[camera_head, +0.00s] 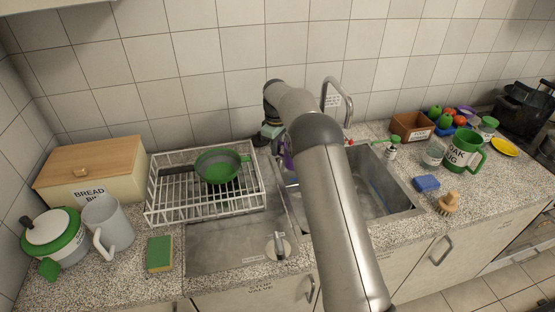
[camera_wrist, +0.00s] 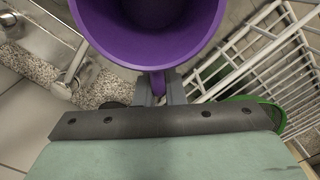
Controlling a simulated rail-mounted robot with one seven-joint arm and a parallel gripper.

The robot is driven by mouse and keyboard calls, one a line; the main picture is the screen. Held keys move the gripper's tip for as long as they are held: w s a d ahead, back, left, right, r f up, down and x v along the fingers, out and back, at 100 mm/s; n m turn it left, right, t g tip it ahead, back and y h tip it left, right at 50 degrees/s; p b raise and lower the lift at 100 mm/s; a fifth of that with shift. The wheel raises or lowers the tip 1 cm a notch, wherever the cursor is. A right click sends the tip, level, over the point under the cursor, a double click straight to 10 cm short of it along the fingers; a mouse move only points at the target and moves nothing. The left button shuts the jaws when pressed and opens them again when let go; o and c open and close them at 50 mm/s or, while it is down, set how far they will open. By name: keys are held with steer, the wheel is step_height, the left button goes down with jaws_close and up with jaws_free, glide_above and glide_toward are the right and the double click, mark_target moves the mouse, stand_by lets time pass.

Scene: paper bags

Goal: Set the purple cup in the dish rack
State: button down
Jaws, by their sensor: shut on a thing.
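The purple cup (camera_wrist: 150,35) fills the top of the wrist view, and its handle (camera_wrist: 158,83) is between the two fingers of my gripper (camera_wrist: 160,92), which is shut on it. In the head view a sliver of the purple cup (camera_head: 287,152) shows beside my arm, which hides most of it. The cup is held near the sink's left edge, just right of the dish rack. The white wire dish rack (camera_head: 157,203) stands on the counter left of my arm. It also shows at the right of the wrist view (camera_wrist: 285,50).
A green pan (camera_head: 218,166) sits in the dish rack. The sink (camera_head: 400,190) and its tap (camera_head: 345,100) are right of the rack. A bread bin (camera_head: 85,175), a white jug (camera_head: 108,228) and a sponge (camera_head: 160,254) stand to the left.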

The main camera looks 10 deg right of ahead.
steer(key=s+a+r+n+b, duration=0.4)
steer(key=s+a+n, duration=0.8)
steer(key=s+n, duration=0.15)
steer(key=s+a+r+n+b, duration=0.5)
steer(key=s+a+n, duration=0.8)
steer(key=s, duration=0.1)
steer(key=p, duration=0.4)
glide_toward(175, 202)
steer(key=s, duration=0.1)
steer(key=s+d, duration=0.1)
steer(key=s, duration=0.1)
steer(key=s+d, duration=0.1)
steer(key=shift+s+d+f, duration=0.1)
steer(key=shift+s+f, duration=0.3)
steer(key=shift+w+f, duration=0.3)
steer(key=shift+f, duration=0.15)
steer(key=shift+w+a+f+p, duration=0.15)
steer(key=shift+f+p, duration=0.35)
steer(key=shift+f, duration=1.2)
steer(key=shift+f, duration=0.1)
